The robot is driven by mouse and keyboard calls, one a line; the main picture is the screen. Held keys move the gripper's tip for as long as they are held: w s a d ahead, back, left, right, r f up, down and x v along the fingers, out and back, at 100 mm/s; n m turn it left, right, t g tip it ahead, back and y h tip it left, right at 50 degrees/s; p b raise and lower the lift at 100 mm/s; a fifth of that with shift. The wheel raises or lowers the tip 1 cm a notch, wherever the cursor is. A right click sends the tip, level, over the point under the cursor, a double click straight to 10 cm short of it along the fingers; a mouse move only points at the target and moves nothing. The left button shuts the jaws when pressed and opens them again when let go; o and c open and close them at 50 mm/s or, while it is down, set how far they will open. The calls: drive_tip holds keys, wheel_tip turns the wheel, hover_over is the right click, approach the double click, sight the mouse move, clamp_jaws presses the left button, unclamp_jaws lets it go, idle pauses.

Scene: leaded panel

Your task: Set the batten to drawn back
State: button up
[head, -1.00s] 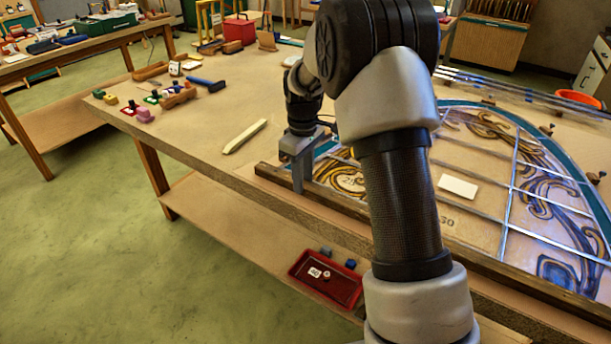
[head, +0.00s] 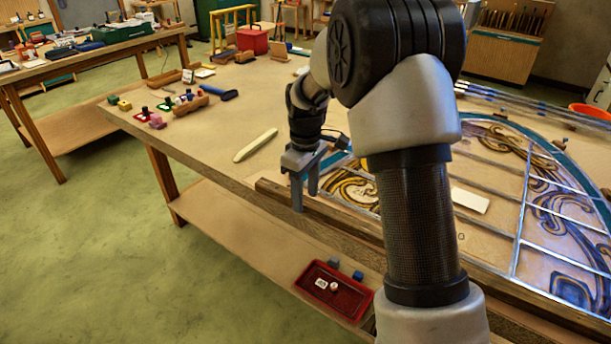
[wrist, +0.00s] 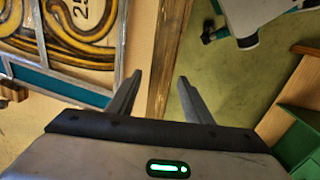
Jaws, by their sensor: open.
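The batten (head: 343,217) is a long brown wooden strip along the bench's front edge, beside the leaded panel (head: 535,222). Its left end shows just left of my gripper (head: 306,202); my arm hides part of its length. My gripper points down over the batten near that left end, open and empty. In the wrist view the batten (wrist: 158,52) runs between the two fingertips of my gripper (wrist: 160,77), one to each side. I cannot tell whether the fingers touch it or how far down they reach.
A pale pointed stick (head: 255,146) lies on the bench left of my gripper. A red tray (head: 334,290) stands on the lower shelf. Small blocks and tools sit at the bench's far left. The floor in front is clear.

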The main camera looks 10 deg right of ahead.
wheel_tip(320, 180, up, 17)
drive_tip(key=p, duration=0.2)
idle(0.3)
drive_tip(key=s+d+r+m+t+p, duration=0.2)
drive_tip(key=s+r+m+p, duration=0.25)
drive_tip(key=s+r, duration=0.75)
drive_tip(key=s+d+r+m+t+p, duration=0.1)
drive_tip(key=s+m+t+p, duration=0.2)
drive_tip(key=s, duration=1.3)
drive_tip(key=shift+d+m+t+p, duration=0.25)
drive_tip(key=shift+m+t+p, duration=0.05)
drive_tip(key=shift+m+p, duration=0.75)
drive_tip(key=shift+r, duration=0.1)
